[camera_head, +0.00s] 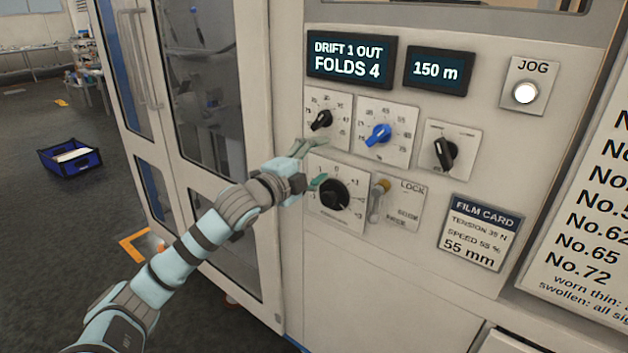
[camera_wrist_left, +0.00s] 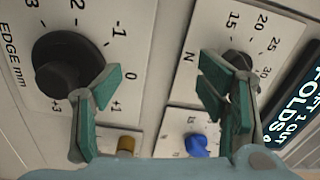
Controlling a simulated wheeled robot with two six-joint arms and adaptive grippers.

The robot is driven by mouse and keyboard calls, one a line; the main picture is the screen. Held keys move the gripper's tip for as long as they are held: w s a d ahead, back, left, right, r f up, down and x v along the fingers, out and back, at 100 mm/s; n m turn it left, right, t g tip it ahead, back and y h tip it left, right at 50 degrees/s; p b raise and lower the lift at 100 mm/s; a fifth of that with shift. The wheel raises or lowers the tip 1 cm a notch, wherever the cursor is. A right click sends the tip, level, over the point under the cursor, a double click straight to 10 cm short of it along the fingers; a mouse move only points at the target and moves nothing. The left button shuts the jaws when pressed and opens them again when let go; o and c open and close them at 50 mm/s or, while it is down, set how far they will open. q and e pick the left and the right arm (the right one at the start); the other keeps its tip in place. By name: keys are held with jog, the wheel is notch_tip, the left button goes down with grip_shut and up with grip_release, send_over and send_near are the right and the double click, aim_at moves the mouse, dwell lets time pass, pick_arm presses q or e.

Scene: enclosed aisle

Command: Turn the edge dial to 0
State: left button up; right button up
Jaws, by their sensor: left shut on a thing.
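The edge dial (camera_head: 335,196) is a large black round knob on a white plate, low on the machine panel. In the left wrist view the edge dial (camera_wrist_left: 62,65) stands at the left, with "EDGE mm" and marks around 0 printed beside it. My left gripper (camera_head: 319,162) is at the plate's upper left, its green-padded fingers visibly spaced. In the left wrist view (camera_wrist_left: 165,88) one finger covers part of the knob's rim near 0 and +1. The other finger is near the upper-left knob. The dial's pointer cannot be made out. My right gripper is not in view.
Above are a small black knob (camera_head: 320,120), a blue knob (camera_head: 378,134) and another black knob (camera_head: 444,151). A lock lever (camera_head: 378,200) stands close right of the edge dial. Displays (camera_head: 350,60) and a JOG button (camera_head: 525,93) are higher up. Glass doors (camera_head: 205,110) are at left.

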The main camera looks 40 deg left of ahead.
pick_arm(q)
jog(key=s, duration=0.1)
jog(key=m+p, duration=0.4)
jog(key=m, duration=1.6)
send_near(326, 202)
jog(key=w+p, duration=0.2)
jog(key=w+r+p, duration=0.1)
jog(key=w+p, duration=0.3)
jog(key=p, duration=0.1)
jog(key=shift+a+r, duration=0.15)
jog(key=shift+a, duration=0.15)
jog(key=w, duration=0.1)
jog(key=w+f+p, duration=0.1)
jog(key=w, duration=0.1)
jog(key=shift+w+d, duration=0.1)
jog(key=shift+d, duration=0.15)
jog(key=shift+w+f, duration=0.1)
jog(key=shift+w, duration=0.05)
jog(key=shift+a+f, duration=0.1)
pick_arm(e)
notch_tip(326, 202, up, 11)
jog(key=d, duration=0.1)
